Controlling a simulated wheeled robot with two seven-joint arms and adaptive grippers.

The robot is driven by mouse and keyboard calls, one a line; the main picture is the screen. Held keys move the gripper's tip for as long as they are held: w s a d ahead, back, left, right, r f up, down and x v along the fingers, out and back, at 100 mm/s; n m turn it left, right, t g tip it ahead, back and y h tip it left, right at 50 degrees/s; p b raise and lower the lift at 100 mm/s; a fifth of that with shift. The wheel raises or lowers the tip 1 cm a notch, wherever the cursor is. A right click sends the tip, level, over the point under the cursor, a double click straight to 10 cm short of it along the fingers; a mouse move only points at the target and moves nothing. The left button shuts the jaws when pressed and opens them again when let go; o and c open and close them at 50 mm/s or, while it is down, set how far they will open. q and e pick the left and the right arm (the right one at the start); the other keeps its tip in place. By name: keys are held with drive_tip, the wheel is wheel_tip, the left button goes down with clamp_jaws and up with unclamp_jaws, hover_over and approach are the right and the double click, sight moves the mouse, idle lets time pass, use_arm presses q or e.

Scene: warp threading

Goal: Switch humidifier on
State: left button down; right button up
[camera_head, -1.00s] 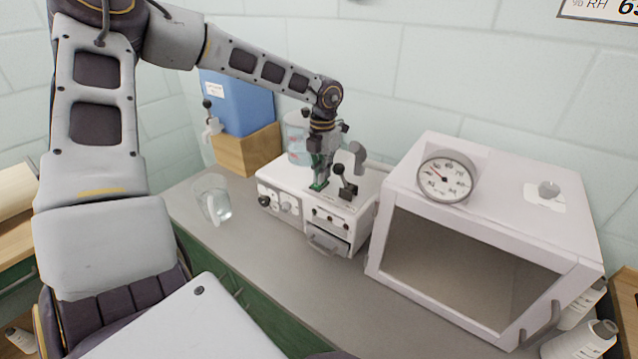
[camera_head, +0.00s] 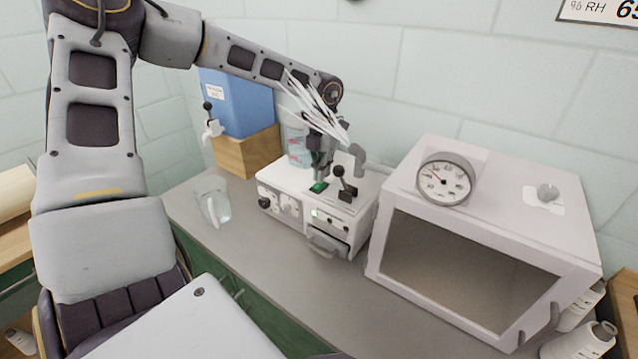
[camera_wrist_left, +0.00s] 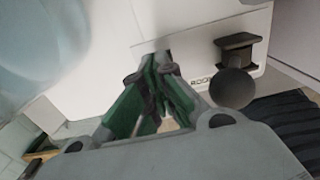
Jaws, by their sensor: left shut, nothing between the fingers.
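The humidifier (camera_head: 285,200) is a white box on the grey counter with dials, a black-knobbed lever (camera_head: 344,184) and a clear tank (camera_head: 297,142) behind. My left gripper (camera_head: 320,170) is shut and empty, pointing down just above the switch. In the left wrist view its green-padded fingers (camera_wrist_left: 155,75) meet over the white top, next to the lever's dark knob (camera_wrist_left: 232,88). My right gripper is out of view.
A white chamber (camera_head: 410,170) with a dark window and a round gauge (camera_head: 444,180) stands to the right. A glass beaker (camera_head: 212,200) is on the counter at left. A blue tank (camera_head: 240,105) with a tap sits on a wooden block (camera_head: 247,152) behind. The front counter is clear.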

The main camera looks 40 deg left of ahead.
use_arm(q)
drive_tip(key=shift+r+p, duration=1.05)
drive_tip(key=shift+r, duration=1.55)
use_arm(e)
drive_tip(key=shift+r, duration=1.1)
use_arm(q)
drive_tip(key=shift+r, duration=0.1)
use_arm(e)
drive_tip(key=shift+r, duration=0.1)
use_arm(q)
wheel_tip(320, 180, up, 9)
drive_tip(key=p, duration=0.9)
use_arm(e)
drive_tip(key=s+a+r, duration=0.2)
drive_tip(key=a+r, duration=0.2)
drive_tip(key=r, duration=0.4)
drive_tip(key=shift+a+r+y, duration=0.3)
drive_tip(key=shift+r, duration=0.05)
use_arm(q)
drive_tip(key=shift+r+p, duration=0.3)
drive_tip(key=shift+p, duration=0.05)
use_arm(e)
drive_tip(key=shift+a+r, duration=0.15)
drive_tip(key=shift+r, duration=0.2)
